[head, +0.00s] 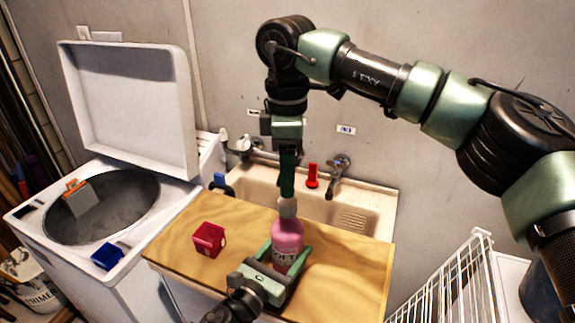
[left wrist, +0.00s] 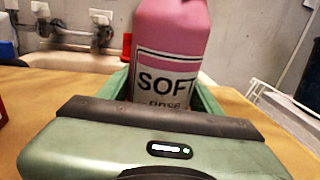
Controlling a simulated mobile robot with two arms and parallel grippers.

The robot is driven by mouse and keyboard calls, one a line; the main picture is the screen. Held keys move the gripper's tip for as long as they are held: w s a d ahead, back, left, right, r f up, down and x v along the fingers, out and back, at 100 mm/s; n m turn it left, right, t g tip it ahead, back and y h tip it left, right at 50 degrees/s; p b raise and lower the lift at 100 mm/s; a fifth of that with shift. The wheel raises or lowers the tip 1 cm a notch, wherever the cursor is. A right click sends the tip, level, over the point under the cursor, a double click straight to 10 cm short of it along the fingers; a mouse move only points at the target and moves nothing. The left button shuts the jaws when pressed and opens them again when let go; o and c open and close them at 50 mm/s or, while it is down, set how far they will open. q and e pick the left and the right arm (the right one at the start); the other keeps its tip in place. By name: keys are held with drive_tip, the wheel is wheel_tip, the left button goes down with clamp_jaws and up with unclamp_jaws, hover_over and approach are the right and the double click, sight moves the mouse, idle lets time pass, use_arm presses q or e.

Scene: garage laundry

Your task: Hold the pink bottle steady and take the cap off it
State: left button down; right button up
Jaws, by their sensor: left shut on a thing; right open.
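The pink bottle (head: 287,238) stands upright on the wooden board (head: 340,262), with a pale grey cap (head: 288,207) on top. My left gripper (head: 284,262) is shut around the bottle's lower body from the front. In the left wrist view the bottle (left wrist: 170,45) shows a "SOFT rinse" label between the green fingers; its top is out of frame. My right gripper (head: 288,192) points straight down from above, open, with its fingertips at the cap. I cannot tell whether they touch it.
A red box (head: 208,240) sits on the board left of the bottle. An open top-loading washer (head: 180,190) stands left; a white wire rack (head: 450,280) stands right.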

sight(288, 201)
wheel_tip(288, 201, down, 7)
drive_tip(key=shift+r, duration=0.15)
